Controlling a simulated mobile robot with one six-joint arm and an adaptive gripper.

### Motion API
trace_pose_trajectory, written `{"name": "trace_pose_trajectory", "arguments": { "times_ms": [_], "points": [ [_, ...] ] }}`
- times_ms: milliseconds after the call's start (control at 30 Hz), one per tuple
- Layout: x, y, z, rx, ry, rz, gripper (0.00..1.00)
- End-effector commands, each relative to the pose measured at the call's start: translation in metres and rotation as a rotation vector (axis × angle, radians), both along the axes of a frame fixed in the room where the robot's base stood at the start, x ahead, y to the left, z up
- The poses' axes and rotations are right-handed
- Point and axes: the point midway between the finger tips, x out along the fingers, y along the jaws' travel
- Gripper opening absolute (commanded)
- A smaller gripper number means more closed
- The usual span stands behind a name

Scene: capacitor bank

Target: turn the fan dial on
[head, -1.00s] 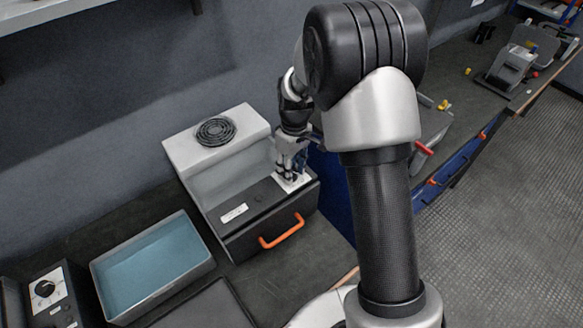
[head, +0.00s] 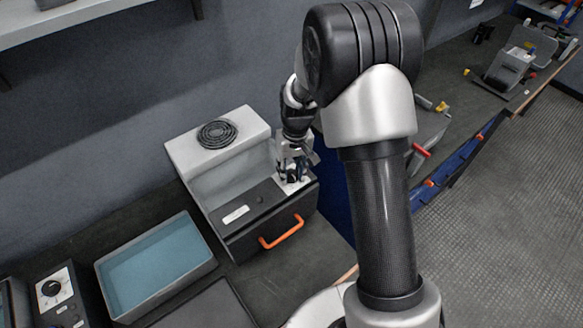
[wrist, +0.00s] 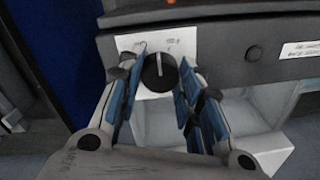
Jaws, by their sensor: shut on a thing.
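The fan dial (wrist: 160,73) is a black round knob with a white pointer line, on a white plate (wrist: 127,43) with small marks too blurred to read. In the wrist view the pointer stands nearly upright, slightly tilted. My gripper (wrist: 163,60) has its blue-padded fingers on both sides of the knob and is shut on it. In the head view my gripper (head: 293,163) reaches down to the white plate at the right end of the grey unit (head: 213,155); there the knob is hidden behind the fingers.
The unit has a round black fan grille (head: 217,134) on top and an orange handle (head: 282,232) in front. An open tray with a blue inside (head: 155,268) stands at its left, and a box with another dial (head: 52,288) lies further left.

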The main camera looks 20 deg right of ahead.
Motion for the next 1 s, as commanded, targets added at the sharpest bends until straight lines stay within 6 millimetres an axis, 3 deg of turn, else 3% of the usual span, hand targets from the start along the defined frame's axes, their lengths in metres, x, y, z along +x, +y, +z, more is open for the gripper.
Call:
{"name": "trace_pose_trajectory", "arguments": {
  "times_ms": [500,1000],
  "points": [
    [-0.0001,0.0001,0.0014,0.000,-0.003,-0.406,0.09],
    [-0.0005,0.0002,0.0004,0.000,-0.002,-0.531,0.09]
  ]
}}
